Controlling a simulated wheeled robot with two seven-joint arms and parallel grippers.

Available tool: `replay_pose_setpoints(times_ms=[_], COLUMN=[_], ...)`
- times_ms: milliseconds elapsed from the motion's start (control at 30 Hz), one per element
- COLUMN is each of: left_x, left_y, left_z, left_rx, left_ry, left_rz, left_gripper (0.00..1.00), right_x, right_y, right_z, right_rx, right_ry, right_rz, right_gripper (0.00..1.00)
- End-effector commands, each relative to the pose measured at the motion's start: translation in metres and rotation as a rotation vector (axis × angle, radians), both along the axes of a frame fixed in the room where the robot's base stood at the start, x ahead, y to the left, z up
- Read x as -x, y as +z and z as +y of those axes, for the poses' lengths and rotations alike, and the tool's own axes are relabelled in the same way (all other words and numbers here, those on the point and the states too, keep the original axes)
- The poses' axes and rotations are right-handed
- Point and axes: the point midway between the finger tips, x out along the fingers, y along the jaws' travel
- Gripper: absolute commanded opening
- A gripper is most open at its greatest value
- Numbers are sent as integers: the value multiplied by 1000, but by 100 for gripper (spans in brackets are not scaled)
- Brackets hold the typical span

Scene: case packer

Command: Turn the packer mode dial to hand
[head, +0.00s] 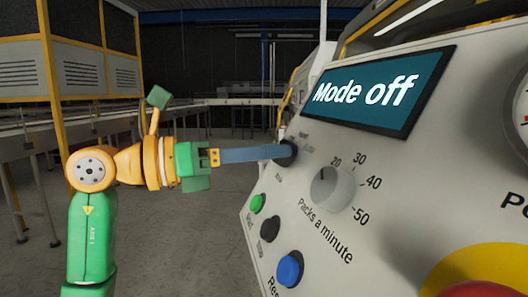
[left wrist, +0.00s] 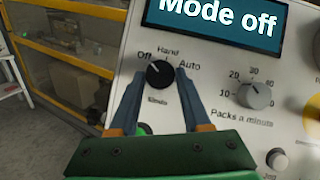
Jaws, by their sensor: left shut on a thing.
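The black mode dial (left wrist: 159,74) is on the sloped panel, with Off at its left, Hand above and Auto at its right. Its light mark seems to point up and left, towards Off. In the head view the dial (head: 286,153) is partly hidden by my finger. My left gripper (head: 280,152) reaches in from the left with its blue fingers at the dial. In the left wrist view the fingers (left wrist: 160,78) stand on either side of the dial, shut on it. The display (head: 378,92) reads "Mode off". My right gripper is not in view.
The grey packs-a-minute knob (head: 333,188) is to the right of the dial. A green button (head: 257,203), a black button (head: 270,229) and a blue button (head: 290,269) are below. A yellow and red stop button (head: 478,287) is at lower right.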

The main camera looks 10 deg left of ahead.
Motion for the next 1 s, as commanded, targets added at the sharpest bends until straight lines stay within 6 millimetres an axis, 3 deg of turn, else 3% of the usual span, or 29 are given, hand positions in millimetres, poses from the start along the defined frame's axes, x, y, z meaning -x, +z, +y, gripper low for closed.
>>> replay_pose_setpoints(times_ms=[367, 1000], left_x=[-2, -8], left_y=[3, 8], left_z=[1, 3], left_rx=[-44, -258], left_ry=[-55, -323], left_rz=[-82, -491], left_gripper=[0, 0], right_x=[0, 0], right_y=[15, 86], right_z=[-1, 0], right_rx=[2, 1], right_ry=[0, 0], right_rz=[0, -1], right_gripper=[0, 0])
